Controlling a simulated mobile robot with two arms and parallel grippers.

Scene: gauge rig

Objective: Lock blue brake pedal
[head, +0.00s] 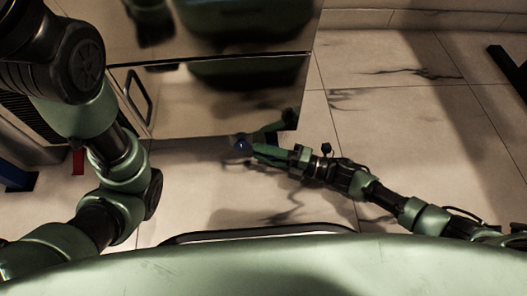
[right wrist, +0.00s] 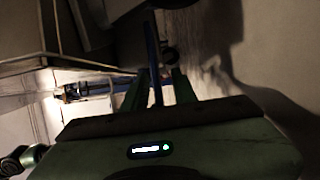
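The blue brake pedal (head: 242,146) shows as a small dark blue piece just under the lower edge of the metal cabinet in the head view. In the right wrist view a thin blue bar, which looks like the pedal (right wrist: 154,55), stands between the two green fingers. My right gripper (head: 256,149) is low near the floor, with its fingertips at the pedal. In the right wrist view the fingers (right wrist: 158,78) are apart, with gaps seen beside the bar; contact cannot be made out. My left arm is at the left, but its gripper is not in view.
The shiny metal cabinet (head: 215,95) with a handle (head: 139,97) stands right above the pedal. A red piece (head: 78,161) and a blue piece (head: 17,178) are near the floor at the left. The tiled floor (head: 400,120) on the right is clear.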

